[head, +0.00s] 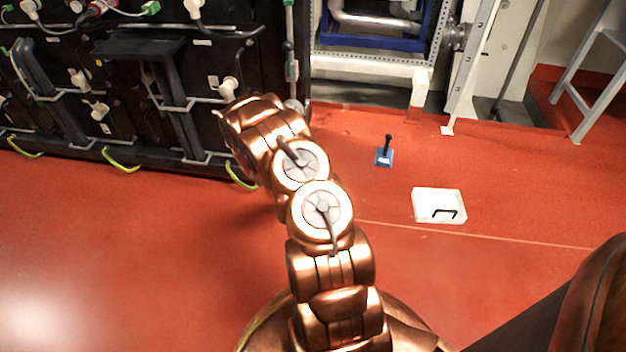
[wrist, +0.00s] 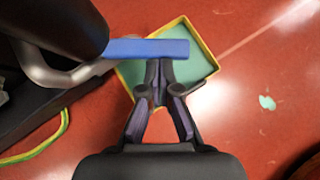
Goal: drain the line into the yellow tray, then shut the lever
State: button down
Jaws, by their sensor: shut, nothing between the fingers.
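The yellow tray (wrist: 203,43) sits on the red floor in the wrist view. Its inside is flat green; I cannot tell whether that is liquid. A blue lever (wrist: 145,48) lies crosswise above the tray, next to a bent grey pipe (wrist: 45,72). My gripper (wrist: 159,66) is shut and empty. Its fingertips reach to the lever's lower edge in the picture; I cannot tell whether they touch it. In the head view my arm hides the gripper, and neither lever nor tray can be made out.
The dark battery rack (head: 150,100) stands at the left, with yellow-green loops along its foot. A green spot (wrist: 267,102) lies on the floor right of the tray. A white box (head: 438,205) and a blue block with a black handle (head: 384,157) stand right of my arm.

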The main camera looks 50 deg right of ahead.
jog(key=shift+s+d+b, duration=0.15)
jog(key=shift+s+d, duration=0.15)
jog(key=shift+d, duration=0.45)
jog(key=shift+s+d+b, duration=0.15)
jog(key=shift+s+d, duration=0.15)
jog(key=shift+d, duration=0.45)
jog(key=s+a+r+p, duration=0.2)
jog(key=s+a+r, duration=0.1)
jog(key=a+r, duration=0.4)
jog(key=shift+s+a, duration=0.4)
jog(key=shift+a, duration=1.25)
